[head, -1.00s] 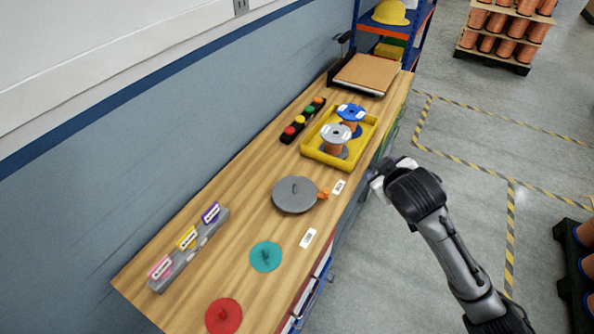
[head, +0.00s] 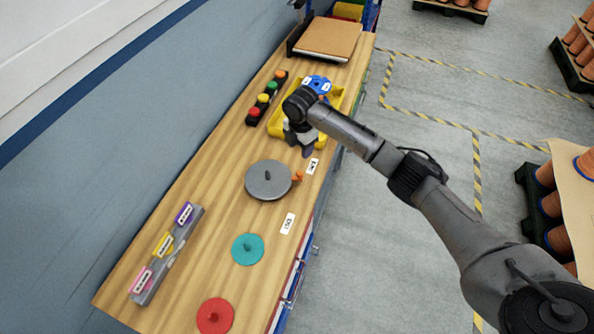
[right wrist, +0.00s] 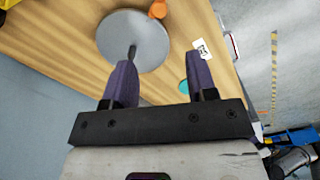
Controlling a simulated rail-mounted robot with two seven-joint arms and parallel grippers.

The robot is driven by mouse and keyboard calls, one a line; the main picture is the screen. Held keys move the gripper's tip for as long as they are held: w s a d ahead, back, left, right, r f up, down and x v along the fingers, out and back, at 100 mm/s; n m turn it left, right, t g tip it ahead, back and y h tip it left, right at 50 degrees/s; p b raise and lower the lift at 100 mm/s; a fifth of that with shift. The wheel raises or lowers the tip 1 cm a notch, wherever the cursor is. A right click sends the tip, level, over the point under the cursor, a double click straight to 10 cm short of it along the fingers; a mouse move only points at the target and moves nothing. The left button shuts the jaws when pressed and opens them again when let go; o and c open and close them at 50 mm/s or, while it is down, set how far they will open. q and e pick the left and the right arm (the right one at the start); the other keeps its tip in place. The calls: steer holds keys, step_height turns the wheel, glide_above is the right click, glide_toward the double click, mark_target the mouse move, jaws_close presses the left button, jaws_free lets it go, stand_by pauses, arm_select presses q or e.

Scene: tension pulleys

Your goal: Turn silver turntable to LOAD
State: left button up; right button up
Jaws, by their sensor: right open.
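The silver turntable (head: 262,184) is a flat grey disc with a dark raised peg at its centre, lying on the wooden bench. It also shows in the right wrist view (right wrist: 148,44). An orange tab (head: 298,176) sticks out at its right edge. One white label (head: 312,166) lies just beyond the tab and another (head: 288,223) lies nearer; their print is too small to read. My right gripper (head: 300,148) is open and empty, above the bench between the turntable and the yellow tray. Its purple fingers point down, apart from the turntable. My left gripper is out of view.
The yellow tray (head: 277,126) with spools is partly hidden behind my right arm. A button strip (head: 263,98) stands to its left. A teal disc (head: 247,249), a red disc (head: 215,316) and a grey block with coloured labels (head: 167,255) lie nearer.

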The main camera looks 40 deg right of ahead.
mark_target(300, 173)
step_height(300, 173, down, 12)
steer(key=shift+f+b, duration=0.1)
steer(key=shift+b, duration=0.95)
steer(key=shift+f, duration=0.8)
jaws_close()
